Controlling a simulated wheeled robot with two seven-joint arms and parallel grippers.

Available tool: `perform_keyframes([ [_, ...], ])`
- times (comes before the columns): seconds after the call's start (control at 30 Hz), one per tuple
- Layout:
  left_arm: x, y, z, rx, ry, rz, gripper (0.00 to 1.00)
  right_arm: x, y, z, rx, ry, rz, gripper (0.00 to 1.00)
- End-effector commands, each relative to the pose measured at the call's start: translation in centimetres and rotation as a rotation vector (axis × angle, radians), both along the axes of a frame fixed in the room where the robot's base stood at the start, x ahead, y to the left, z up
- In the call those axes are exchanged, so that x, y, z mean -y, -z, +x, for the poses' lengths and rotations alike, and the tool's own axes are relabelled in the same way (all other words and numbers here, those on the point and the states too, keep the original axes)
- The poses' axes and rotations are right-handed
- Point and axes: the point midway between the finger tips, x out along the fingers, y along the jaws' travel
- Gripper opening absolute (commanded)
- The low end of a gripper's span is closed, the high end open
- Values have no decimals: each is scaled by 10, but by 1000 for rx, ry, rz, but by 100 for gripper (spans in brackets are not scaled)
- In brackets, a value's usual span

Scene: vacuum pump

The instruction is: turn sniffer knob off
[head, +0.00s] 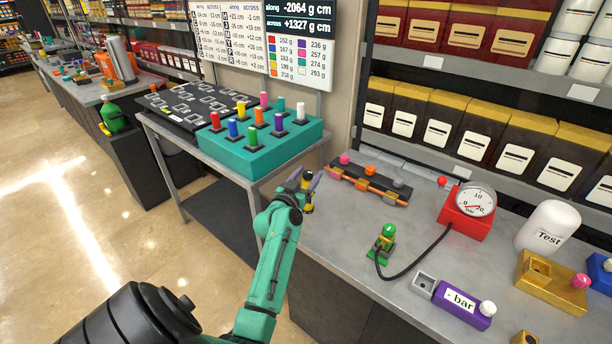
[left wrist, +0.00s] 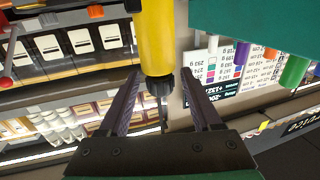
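My left gripper (head: 306,186) is at the left end of the grey bench, near the gap beside the teal block. Its two purple fingers (left wrist: 160,105) are spread apart in the left wrist view. A yellow cylinder (left wrist: 154,38) with a dark ribbed knob (left wrist: 160,86) at its end reaches between them, with a gap on both sides. In the head view a small yellow part (head: 308,207) shows at the gripper, mostly hidden. I cannot tell for sure that the dark knob is the sniffer knob. My right gripper is not in view.
A dark strip with pink, orange and grey knobs (head: 367,183) lies close to the gripper. A green valve (head: 386,238), a red gauge (head: 467,209) and a purple block (head: 457,304) stand further right. The teal peg block (head: 258,153) is on the left.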

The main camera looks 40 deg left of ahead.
Motion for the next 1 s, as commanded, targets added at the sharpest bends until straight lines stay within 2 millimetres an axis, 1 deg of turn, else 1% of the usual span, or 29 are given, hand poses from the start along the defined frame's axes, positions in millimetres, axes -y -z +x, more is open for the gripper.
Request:
perform_keyframes([
  [0.07, 1, 1, -4, 0, 0, 1, 65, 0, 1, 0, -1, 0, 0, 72],
  [0.17, 4, 2, -16, -1, 0, 1, 65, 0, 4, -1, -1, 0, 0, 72],
  [0.27, 10, 5, -38, -3, 0, 1, 65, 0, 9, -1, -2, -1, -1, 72],
  [0.5, 28, 7, -105, -5, 0, 0, 65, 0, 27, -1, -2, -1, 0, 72],
  [0.6, 34, 5, -126, -4, 0, 0, 65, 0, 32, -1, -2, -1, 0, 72],
  [0.73, 37, 2, -139, -3, 0, -2, 65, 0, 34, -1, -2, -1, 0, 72],
  [1.0, 38, 1, -140, -1, 0, -2, 65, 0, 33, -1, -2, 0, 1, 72],
])
